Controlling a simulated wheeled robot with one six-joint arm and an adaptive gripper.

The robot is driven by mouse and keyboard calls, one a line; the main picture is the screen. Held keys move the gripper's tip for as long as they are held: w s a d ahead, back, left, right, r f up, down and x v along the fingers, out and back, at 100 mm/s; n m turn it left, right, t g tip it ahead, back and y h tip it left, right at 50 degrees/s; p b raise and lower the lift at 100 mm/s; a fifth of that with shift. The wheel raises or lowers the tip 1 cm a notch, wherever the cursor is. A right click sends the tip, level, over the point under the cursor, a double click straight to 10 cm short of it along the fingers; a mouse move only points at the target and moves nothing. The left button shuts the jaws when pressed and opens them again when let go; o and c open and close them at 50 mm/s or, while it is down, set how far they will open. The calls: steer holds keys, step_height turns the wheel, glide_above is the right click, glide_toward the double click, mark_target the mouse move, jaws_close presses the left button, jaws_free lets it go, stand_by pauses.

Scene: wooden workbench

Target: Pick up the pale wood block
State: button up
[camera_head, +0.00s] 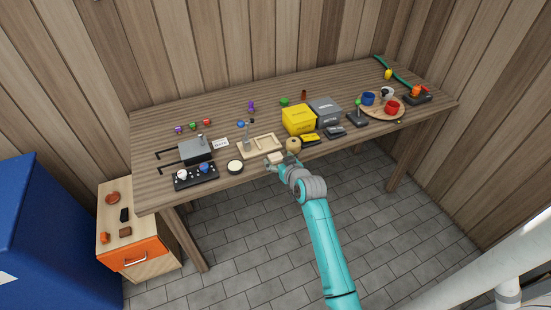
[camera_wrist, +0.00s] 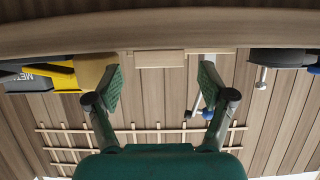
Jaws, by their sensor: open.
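The pale wood block (camera_head: 274,157) sits at the front edge of the workbench, in front of a light wooden tray (camera_head: 250,154). In the wrist view the block (camera_wrist: 158,58) appears beyond and between my two fingertips. My gripper (camera_head: 279,165) is at the bench's front edge, right by the block, and partly covers it in the head view. In the wrist view my gripper (camera_wrist: 159,88) is open, with its fingers spread wider than the block. I see no finger touching the block.
A round tan piece (camera_head: 293,144) and a yellow box (camera_head: 299,120) stand close on the right. A white-topped round container (camera_head: 235,167) and a black panel with knobs (camera_head: 195,178) are on the left.

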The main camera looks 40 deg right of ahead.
steer(key=shift+x, duration=1.1)
steer(key=shift+s, duration=0.1)
steer(key=c, duration=0.9)
steer(key=shift+r, duration=0.1)
steer(key=shift+c, duration=0.2)
